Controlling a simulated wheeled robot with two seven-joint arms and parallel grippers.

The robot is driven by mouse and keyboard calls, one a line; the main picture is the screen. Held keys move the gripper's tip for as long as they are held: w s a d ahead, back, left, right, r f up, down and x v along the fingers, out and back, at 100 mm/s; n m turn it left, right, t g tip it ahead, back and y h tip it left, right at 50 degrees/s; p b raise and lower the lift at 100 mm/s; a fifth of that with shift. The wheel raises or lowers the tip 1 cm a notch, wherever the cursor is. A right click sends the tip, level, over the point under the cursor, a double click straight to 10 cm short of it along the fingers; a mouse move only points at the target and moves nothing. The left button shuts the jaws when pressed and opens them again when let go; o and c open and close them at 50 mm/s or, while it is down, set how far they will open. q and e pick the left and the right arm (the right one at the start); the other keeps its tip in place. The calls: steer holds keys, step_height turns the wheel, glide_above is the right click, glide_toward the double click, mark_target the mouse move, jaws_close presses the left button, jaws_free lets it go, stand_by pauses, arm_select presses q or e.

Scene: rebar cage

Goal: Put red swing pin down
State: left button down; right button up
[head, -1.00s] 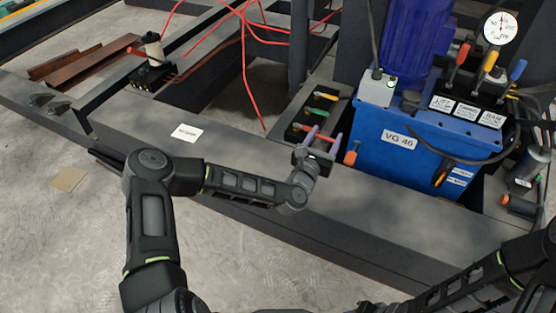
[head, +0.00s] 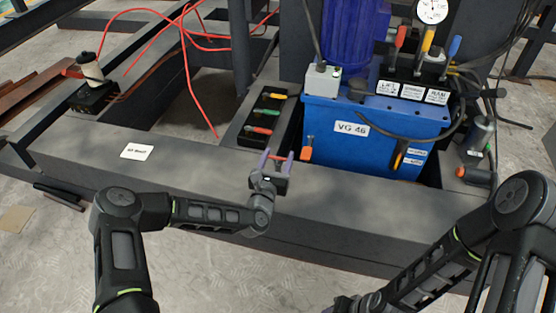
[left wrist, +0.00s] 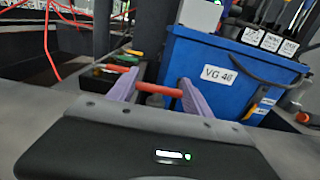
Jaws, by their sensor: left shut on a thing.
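My left gripper (head: 277,160) has two purple fingers and is shut on the red swing pin (left wrist: 157,88). The pin runs crosswise between the fingers in the left wrist view. In the head view the gripper is above the grey beam (head: 200,165), in front of a dark tray (head: 244,138). The tray holds yellow, green and red-handled pieces. My right arm comes in from the right, but its gripper is not visible.
A blue power unit (head: 325,150) marked VG 46 stands right of the tray, with an orange-tipped lever (head: 306,148) at its left corner. A white label (head: 137,151) lies on the bare left part of the beam. Red hoses (head: 190,75) hang behind.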

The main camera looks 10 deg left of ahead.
arm_select(q)
steer(key=shift+f, duration=0.1)
steer(key=shift+f, duration=0.1)
steer(key=shift+c, duration=2.2)
jaws_free()
steer(key=shift+s+r, duration=0.15)
steer(key=shift+r, duration=0.05)
steer(key=s+p, duration=0.2)
steer(key=s, duration=0.9)
steer(key=shift+s+a+p, duration=0.35)
steer(key=shift+a+p, duration=0.05)
